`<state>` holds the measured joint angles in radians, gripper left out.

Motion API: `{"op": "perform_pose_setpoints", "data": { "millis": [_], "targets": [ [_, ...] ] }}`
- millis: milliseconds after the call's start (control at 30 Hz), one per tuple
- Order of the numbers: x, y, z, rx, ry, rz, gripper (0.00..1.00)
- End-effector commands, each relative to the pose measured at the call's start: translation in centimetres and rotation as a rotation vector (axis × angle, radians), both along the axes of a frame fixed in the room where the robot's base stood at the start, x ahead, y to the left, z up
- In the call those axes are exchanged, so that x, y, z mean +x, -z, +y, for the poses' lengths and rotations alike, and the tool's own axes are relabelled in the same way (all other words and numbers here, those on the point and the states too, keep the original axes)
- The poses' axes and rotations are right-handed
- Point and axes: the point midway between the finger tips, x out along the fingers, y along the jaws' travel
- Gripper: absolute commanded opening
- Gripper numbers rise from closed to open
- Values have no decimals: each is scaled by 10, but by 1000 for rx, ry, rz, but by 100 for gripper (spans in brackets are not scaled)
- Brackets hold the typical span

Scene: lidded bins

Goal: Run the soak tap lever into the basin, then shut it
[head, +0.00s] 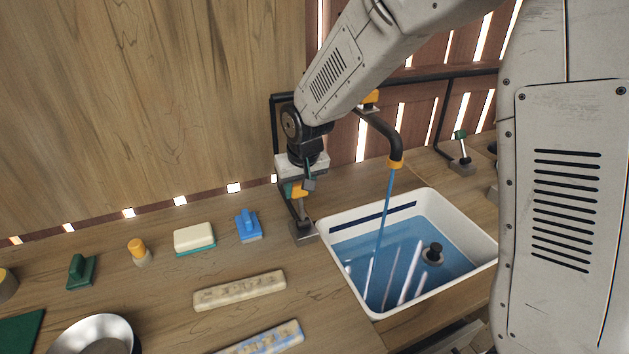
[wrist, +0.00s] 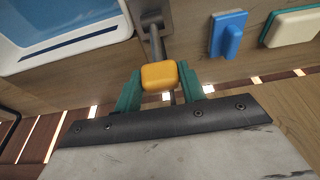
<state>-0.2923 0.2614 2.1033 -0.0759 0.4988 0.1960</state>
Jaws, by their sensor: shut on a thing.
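The tap lever has an orange knob (wrist: 159,76) on a grey rod above a grey base (head: 303,233), left of the basin. My gripper (head: 297,188) is shut on the orange knob, with a green finger on each side of it in the wrist view. A black curved spout with an orange tip (head: 395,163) hangs over the white basin (head: 335,226). A thin blue stream (head: 384,215) runs from the spout into the basin. Blue water (head: 400,255) stands in the basin below the rim. The knob is partly hidden by my gripper in the head view.
Another lever with a green knob (head: 460,135) stands right of the basin. A blue brush (head: 248,225), a cream sponge (head: 194,238), an orange-topped piece (head: 138,250) and a green-handled block (head: 81,271) line the counter. A metal bowl (head: 97,333) and two bars (head: 240,290) lie nearer.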

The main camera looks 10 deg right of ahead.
Motion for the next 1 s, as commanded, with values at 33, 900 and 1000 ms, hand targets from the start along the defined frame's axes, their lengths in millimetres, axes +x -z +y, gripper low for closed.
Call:
{"op": "perform_pose_setpoints", "data": {
  "millis": [33, 900, 1000],
  "targets": [
    [-5, 0, 1, -1, -2, 5, 17],
    [-22, 2, -3, -4, -2, 14, 51],
    [-22, 2, -2, -3, -2, 12, 62]
  ]
}}
